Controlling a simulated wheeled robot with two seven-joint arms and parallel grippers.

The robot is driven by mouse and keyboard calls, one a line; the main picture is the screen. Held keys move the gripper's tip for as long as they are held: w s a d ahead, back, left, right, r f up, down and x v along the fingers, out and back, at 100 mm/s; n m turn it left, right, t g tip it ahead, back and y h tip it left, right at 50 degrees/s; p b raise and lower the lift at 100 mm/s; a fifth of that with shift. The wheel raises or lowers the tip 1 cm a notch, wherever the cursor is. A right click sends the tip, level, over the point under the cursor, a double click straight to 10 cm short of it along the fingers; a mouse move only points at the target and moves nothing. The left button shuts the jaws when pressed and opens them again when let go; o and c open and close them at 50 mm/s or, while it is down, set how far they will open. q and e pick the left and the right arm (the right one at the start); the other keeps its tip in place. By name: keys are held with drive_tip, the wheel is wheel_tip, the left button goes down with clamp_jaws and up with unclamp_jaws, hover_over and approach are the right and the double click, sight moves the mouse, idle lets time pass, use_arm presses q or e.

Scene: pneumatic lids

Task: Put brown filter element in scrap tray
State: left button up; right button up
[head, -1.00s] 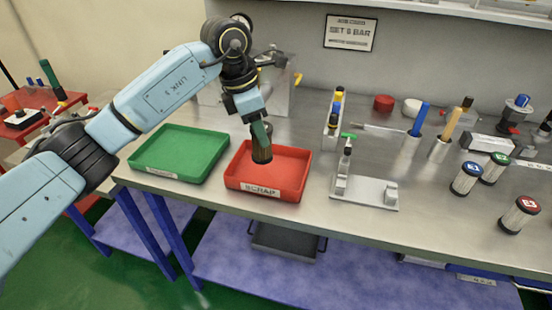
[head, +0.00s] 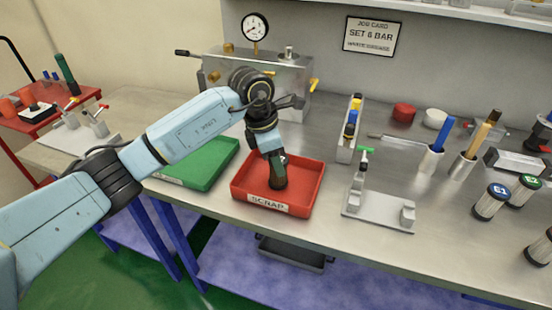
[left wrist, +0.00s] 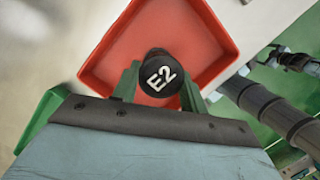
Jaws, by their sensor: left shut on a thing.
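My left gripper (head: 275,162) is over the red scrap tray (head: 262,206), pointing down. Its green fingers, also in the left wrist view (left wrist: 159,88), are shut on the filter element (head: 278,182), which looks dark brown in the head view. In the left wrist view the element shows end-on as a black cap (left wrist: 161,76) marked E2, with the tray (left wrist: 215,35) behind it. The element hangs upright within the tray's outline, low near its floor; whether it touches the floor I cannot tell. My right gripper is not in view.
A green tray (head: 205,172) stands left of the scrap tray. A grey fixture (head: 375,212) stands close on its right. Capped filter elements (head: 490,204) stand at the far right. A metal pressure unit with a gauge (head: 285,75) stands behind my arm.

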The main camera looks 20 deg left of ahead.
use_arm(q)
drive_tip(key=shift+f, duration=0.25)
drive_tip(key=o, duration=1)
drive_tip(key=shift+w, duration=0.1)
drive_tip(key=v, duration=1.2)
drive_tip(key=shift+r, duration=0.15)
